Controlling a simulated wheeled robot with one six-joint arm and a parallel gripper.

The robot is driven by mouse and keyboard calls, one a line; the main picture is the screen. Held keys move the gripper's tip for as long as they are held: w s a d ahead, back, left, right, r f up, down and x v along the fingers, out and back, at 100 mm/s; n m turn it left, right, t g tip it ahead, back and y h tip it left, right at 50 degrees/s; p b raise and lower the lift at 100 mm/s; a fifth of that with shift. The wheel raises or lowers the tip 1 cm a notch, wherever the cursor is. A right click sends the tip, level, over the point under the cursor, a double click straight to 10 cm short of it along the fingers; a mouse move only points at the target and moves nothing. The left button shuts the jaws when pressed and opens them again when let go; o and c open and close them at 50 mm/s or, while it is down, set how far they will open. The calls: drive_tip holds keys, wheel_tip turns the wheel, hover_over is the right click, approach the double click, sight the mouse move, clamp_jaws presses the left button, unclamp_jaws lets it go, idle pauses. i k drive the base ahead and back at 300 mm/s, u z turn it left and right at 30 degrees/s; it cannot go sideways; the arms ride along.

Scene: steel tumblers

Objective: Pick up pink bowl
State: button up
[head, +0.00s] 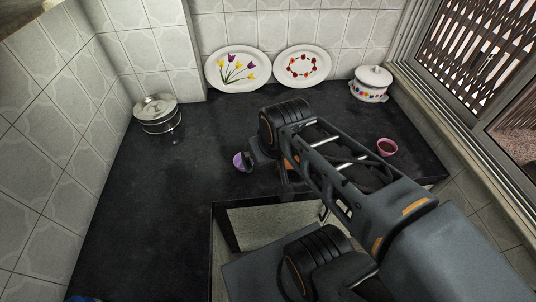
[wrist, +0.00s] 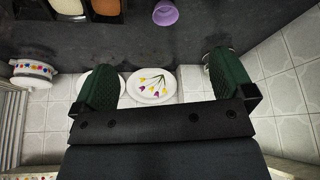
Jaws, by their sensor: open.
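A small pink bowl (head: 387,147) stands upright on the dark counter (head: 150,215), right of my arm in the head view. I do not see it in the wrist view. My gripper (head: 256,158) is over the counter left of the pink bowl, well apart from it. In the wrist view its two green fingers are wide apart with nothing between them (wrist: 159,66). A small purple cup or bowl (head: 238,160) is close by my gripper, partly hidden by it in the head view; it also shows at the top of the wrist view (wrist: 166,13).
A tulip plate (head: 235,70) and a second patterned plate (head: 302,66) lean on the back wall. A lidded white pot (head: 370,84) stands at the back right, a lidded steel container (head: 157,113) at the left. The counter's left part is clear. A window borders the right.

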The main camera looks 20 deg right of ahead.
sight(386, 146)
drive_tip(key=k, duration=1.2)
drive_tip(key=z, duration=0.75)
drive_tip(key=i, duration=1.05)
drive_tip(key=z, duration=0.85)
